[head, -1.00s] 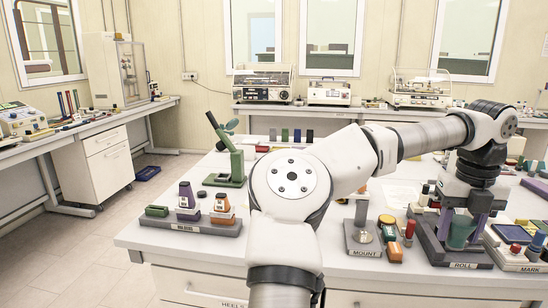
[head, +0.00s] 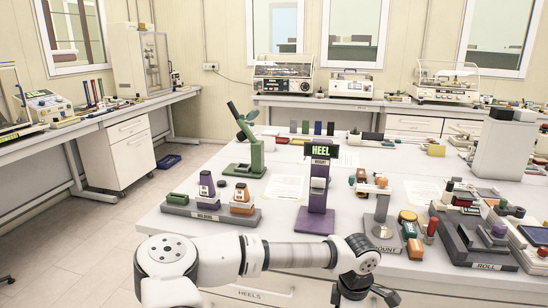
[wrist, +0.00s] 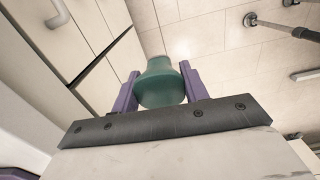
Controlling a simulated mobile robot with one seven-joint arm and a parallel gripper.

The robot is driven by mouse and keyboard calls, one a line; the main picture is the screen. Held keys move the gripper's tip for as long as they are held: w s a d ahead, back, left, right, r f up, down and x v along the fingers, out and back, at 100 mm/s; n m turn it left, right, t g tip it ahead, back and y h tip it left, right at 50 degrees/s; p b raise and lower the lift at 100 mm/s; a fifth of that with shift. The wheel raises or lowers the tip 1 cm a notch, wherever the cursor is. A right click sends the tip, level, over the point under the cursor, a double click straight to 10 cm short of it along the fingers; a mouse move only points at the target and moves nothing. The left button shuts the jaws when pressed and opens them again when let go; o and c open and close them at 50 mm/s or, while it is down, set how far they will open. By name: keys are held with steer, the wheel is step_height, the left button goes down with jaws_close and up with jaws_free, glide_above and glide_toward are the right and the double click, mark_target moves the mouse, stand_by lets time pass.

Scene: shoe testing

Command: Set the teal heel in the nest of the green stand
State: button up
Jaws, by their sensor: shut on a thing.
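The teal heel (wrist: 160,86) sits between the two purple fingers of my gripper (wrist: 159,78) in the wrist view. The gripper is shut on it, and pale floor tiles and a cabinet show beyond. In the head view my arm reaches low across the front of the table. Its dark wrist is at the bottom edge, and the fingers and heel are out of that picture. The green stand (head: 256,158) stands on the table at left of centre, with a tilted dark green lever on top. Its nest is too small to make out. My gripper is well apart from it.
A purple stand with a HEEL sign (head: 318,190) stands right of the green stand. A grey block with orange and purple pieces (head: 205,213) lies in front. The MOUNT post (head: 381,215) and ROLL fixture (head: 487,266) are at right.

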steer(key=w+a+f+m, duration=0.1)
steer(key=a+f+m, duration=0.6)
steer(key=f, duration=0.5)
steer(key=w+a+f+m+b, duration=0.1)
steer(key=w+a+f+m, duration=0.1)
steer(key=a+f+m, duration=0.5)
steer(key=a+f, duration=0.3)
steer(key=f, duration=0.2)
steer(key=shift+w+a+f+m, duration=0.15)
steer(key=shift+w+f+m, duration=0.15)
steer(key=shift+m, duration=0.1)
